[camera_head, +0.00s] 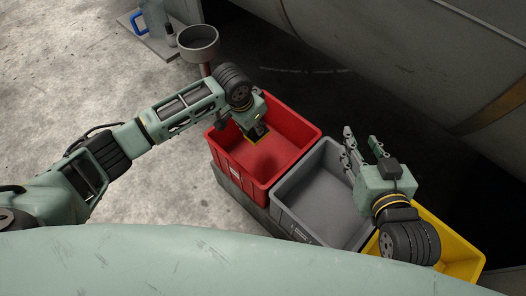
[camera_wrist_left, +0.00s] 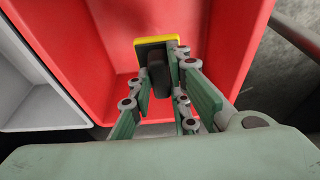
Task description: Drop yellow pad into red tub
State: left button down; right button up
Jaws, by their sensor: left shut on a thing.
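The red tub (camera_head: 226,153) stands at the left end of a row of tubs; its red inside (camera_wrist_left: 107,35) fills most of the left wrist view. My left gripper (camera_head: 256,133) is over the tub's opening, fingers pointing down into it. It is shut on the yellow pad (camera_wrist_left: 156,41), which shows as a yellow edge with a dark block between the fingers. In the head view the pad (camera_head: 250,139) is mostly hidden by the gripper. My right gripper (camera_head: 360,146) is open and empty, above the grey and yellow tubs.
A grey tub (camera_head: 322,199) stands right of the red one, and a yellow tub (camera_head: 458,250) beyond it. A round grey container (camera_head: 198,44) on a stand is behind the red tub. A large curved body (camera_head: 420,60) fills the back right.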

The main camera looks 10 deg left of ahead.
pick_arm(q)
jog(key=c, duration=1.6)
grip_release()
jog(key=shift+o, duration=0.2)
jog(key=v, duration=1.2)
jog(key=shift+s+f, duration=0.1)
jog(key=shift+s, duration=0.05)
